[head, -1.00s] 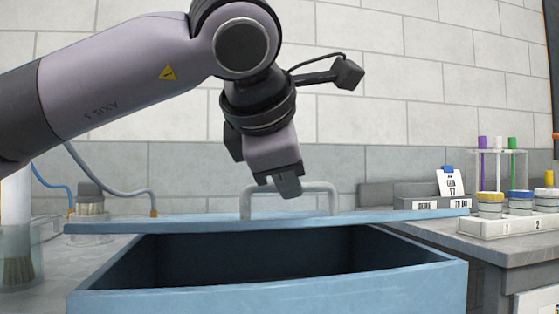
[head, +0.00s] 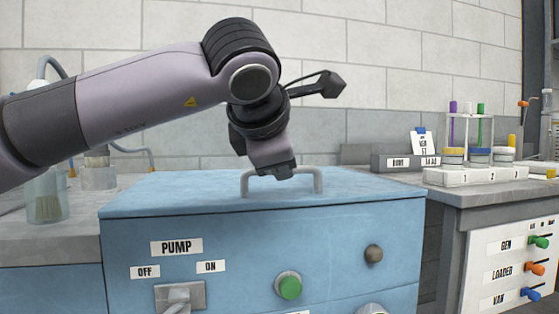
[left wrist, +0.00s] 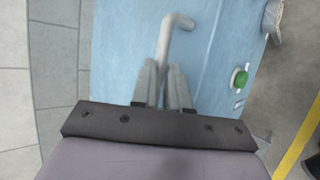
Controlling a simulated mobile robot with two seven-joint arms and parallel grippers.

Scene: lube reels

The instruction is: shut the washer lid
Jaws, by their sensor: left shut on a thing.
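The washer is a blue cabinet (head: 240,240) in the head view, with a flat blue lid (head: 375,187) on top. The lid lies level on the box, with no opening showing along its front edge. A grey bar handle (head: 318,182) stands on the lid. My left gripper (head: 280,174) points down at the handle and is shut on it. In the left wrist view the two fingers (left wrist: 164,72) close around the handle bar (left wrist: 177,28), above the blue lid (left wrist: 225,40). The fingertips are small and partly hidden in the head view. My right gripper is not in view.
The cabinet front has a PUMP label (head: 177,247), a green button (head: 289,286) and a dark knob (head: 373,254). A glass jar (head: 46,197) stands on the left. The right counter holds a jar tray (head: 475,176) and a tube rack (head: 470,130).

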